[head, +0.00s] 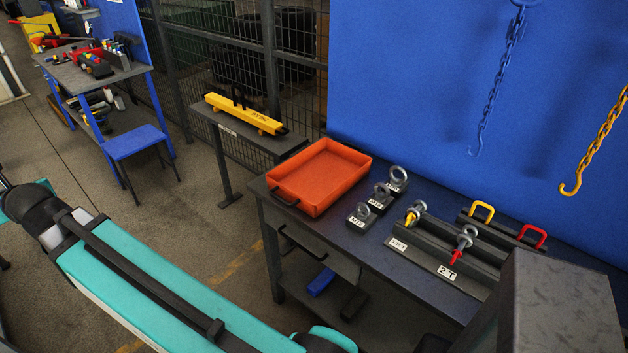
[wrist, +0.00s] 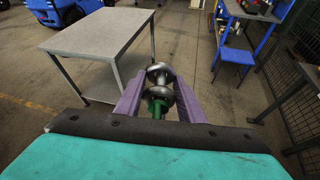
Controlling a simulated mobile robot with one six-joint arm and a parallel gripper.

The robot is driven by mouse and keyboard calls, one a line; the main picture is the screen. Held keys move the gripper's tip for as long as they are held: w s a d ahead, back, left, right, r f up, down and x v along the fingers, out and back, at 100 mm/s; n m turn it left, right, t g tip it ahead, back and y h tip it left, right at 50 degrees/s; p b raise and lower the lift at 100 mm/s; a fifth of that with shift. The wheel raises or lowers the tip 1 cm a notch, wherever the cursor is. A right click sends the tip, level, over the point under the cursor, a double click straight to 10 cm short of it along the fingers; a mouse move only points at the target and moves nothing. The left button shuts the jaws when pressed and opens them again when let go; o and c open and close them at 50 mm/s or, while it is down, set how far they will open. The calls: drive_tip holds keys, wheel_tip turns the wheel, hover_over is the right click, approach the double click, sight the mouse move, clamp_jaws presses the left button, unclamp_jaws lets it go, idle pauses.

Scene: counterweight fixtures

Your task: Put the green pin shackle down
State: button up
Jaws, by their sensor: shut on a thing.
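The green pin shackle (wrist: 157,88) is in the wrist view, a grey metal body with a green part at its near end. My gripper (wrist: 158,82) has purple fingers, one on each side of the shackle, and is shut on it. The shackle is held in the air, with floor beyond it. In the head view my teal arm reaches out to the left; the gripper and the green pin shackle are not visible there. A yellow pin shackle (head: 414,214) and a red pin shackle (head: 463,243) sit in labelled holders on the dark workbench (head: 345,232).
A bare grey table (wrist: 98,34) stands ahead-left in the wrist view. On the workbench are an orange tray (head: 285,189), apparently empty, and several grey eye bolts (head: 381,194). A yellow beam (head: 245,114) lies on a side stand. Chains hang before the blue panel (head: 410,80).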

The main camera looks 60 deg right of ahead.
drive_tip(key=s+d+f+m+g+h+b, duration=0.1)
drive_tip(key=d+f+m+h+b, duration=0.15)
drive_tip(key=d, duration=1.05)
drive_tip(key=s+d+f+m+h+b, duration=0.1)
drive_tip(key=s+d+f+m+h, duration=0.2)
drive_tip(key=d, duration=1.1)
drive_tip(key=s+d+f+m+g+h+b, duration=0.1)
drive_tip(key=s+d+f+m+g+h, duration=0.2)
drive_tip(key=d, duration=0.8)
drive_tip(key=s+d+m+g+h+b, duration=0.1)
drive_tip(key=s+d+m+h, duration=0.1)
drive_tip(key=s+d, duration=0.65)
drive_tip(key=s+d+f+m+g+h+b, duration=0.1)
drive_tip(key=s+d+m+g, duration=0.4)
drive_tip(key=s+d, duration=1.1)
drive_tip(key=s+d+f+m+g+h+b, duration=0.1)
drive_tip(key=s+d+f+m+g+b, duration=0.2)
drive_tip(key=s+d, duration=1.4)
drive_tip(key=s+m+g+b, duration=0.1)
drive_tip(key=s+m+g, duration=0.1)
drive_tip(key=g, duration=0.1)
drive_tip(key=shift+s+f+h, duration=0.15)
drive_tip(key=shift+h, duration=0.2)
wheel_tip(320, 180, down, 6)
drive_tip(key=shift+f, duration=0.15)
drive_tip(key=shift+f, duration=0.1)
